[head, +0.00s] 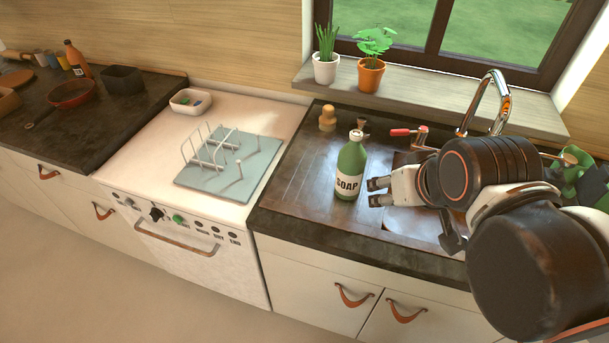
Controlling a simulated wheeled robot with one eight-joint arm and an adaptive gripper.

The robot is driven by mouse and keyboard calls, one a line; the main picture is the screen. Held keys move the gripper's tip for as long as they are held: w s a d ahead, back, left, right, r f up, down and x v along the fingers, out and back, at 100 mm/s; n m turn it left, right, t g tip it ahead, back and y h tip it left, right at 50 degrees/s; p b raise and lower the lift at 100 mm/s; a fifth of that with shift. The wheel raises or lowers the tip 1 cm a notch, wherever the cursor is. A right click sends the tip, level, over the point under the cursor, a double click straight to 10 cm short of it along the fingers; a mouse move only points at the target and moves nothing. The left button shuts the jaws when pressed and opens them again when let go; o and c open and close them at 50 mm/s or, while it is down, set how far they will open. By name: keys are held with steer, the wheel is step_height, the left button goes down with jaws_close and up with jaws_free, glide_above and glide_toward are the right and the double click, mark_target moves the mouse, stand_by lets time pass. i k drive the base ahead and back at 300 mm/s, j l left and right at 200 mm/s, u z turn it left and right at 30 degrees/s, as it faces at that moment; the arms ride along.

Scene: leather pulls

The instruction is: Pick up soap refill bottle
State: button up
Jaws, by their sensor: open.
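The soap refill bottle (350,169) is green with a pale cap and a white label reading SOAP. It stands upright on the dark counter beside the sink, right of the white stove. My gripper (372,192) is open just to the right of the bottle, its fingertips pointing left toward the bottle's lower body. The fingers look close to the bottle, but I cannot tell whether they touch it. My arm reaches in from the right and hides much of the sink.
A wooden brush (327,118) stands behind the bottle. A red-handled tool (402,132) and the chrome faucet (485,100) are behind my gripper. Two potted plants (371,72) stand on the windowsill. A dish rack (222,150) sits on the stove, left. Counter left of the bottle is clear.

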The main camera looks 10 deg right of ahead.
mark_target(352, 157)
steer(key=l+z, duration=0.15)
steer(key=z, duration=0.3)
steer(key=k+l+z, duration=0.1)
steer(key=z, duration=0.3)
steer(key=l+z, duration=0.25)
steer(key=z, duration=0.2)
steer(key=u, duration=0.4)
steer(key=k+l+u, duration=0.15)
steer(key=u, duration=0.3)
steer(key=k+l+u, duration=0.2)
steer(key=u, duration=0.2)
steer(key=k+l+u, duration=0.1)
steer(key=u, duration=0.35)
steer(key=k, duration=0.1)
